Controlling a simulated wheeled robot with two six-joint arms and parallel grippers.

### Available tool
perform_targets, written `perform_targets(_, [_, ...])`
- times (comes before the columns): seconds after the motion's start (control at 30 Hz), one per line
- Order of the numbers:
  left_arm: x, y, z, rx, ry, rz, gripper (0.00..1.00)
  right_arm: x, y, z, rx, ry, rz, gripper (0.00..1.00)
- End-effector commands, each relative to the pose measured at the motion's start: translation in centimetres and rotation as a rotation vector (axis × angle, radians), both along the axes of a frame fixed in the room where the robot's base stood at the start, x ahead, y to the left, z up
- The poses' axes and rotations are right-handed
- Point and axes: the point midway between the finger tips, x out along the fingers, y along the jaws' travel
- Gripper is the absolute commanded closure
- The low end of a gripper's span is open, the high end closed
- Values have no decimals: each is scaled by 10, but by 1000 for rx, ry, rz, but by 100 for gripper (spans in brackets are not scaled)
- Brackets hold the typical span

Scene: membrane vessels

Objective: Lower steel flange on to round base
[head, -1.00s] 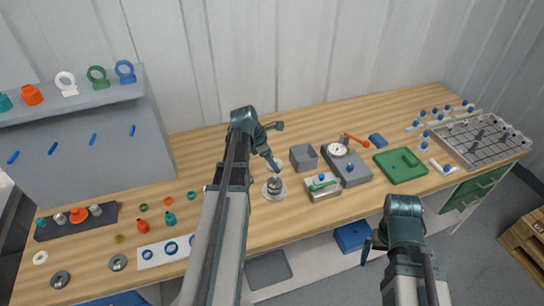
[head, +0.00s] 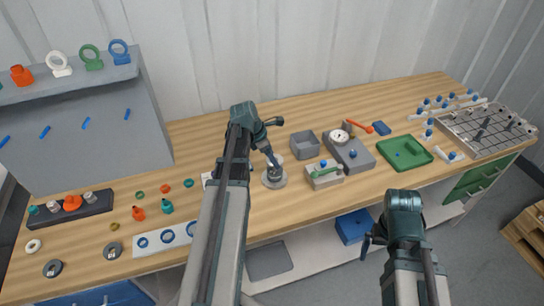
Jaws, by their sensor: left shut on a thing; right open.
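The round base (head: 281,184) is a pale grey disc on the bench, in the middle of the head view, just right of my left arm. The steel flange (head: 273,173) shows as a small grey metal piece over the middle of the base. My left gripper (head: 272,163) points down and is shut on the flange from above. Whether the flange touches the base or is slightly above it, I cannot tell. My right gripper (head: 369,243) is open and empty in front of the bench's front edge, well away from the base.
A green tray (head: 405,154) lies further right. Left are a white strip with blue rings (head: 165,237) and a dark rack (head: 70,209).

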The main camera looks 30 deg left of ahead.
Motion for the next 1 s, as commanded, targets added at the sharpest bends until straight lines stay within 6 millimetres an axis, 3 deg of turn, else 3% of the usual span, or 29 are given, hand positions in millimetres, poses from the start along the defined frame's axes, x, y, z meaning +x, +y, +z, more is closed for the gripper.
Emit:
perform_targets(0.4, [0,0,-30,0,0,0,98,0,0,-30,0,0,0,0])
perform_targets(0.83, [0,0,-33,0,0,0,98,0,0,-33,0,0,0,0])
perform_targets(0.87, [0,0,-33,0,0,0,22,0,0,-33,0,0,0,0])
perform_targets(1.0, [0,0,-33,0,0,0,0,0,0,-33,0,0,0,0])
